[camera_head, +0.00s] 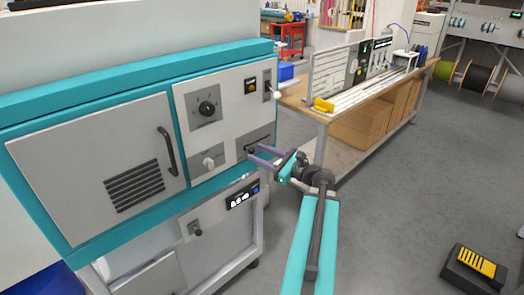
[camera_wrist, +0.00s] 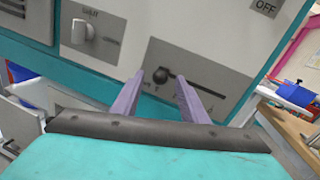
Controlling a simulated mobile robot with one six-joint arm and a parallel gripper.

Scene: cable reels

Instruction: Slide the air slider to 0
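The air slider is on a dark grey plate (camera_wrist: 215,82) on the machine front, with a slot running left to right. Its round black knob (camera_wrist: 162,75) sits toward the left end of the slot. In the wrist view my gripper (camera_wrist: 160,76) is open, with one purple finger on each side of the knob; I cannot tell whether either touches it. In the head view my gripper (camera_head: 254,155) reaches the slider plate (camera_head: 256,139) from the right, and the fingers hide part of it. The scale marks are too small to read.
A rotary dial (camera_head: 207,108) and a smaller knob (camera_head: 209,162) are on the same panel, left of the slider. A white-tipped lever (camera_head: 275,94) is above. A workbench (camera_head: 322,116) stands to the right, with open grey floor (camera_head: 400,220) in front.

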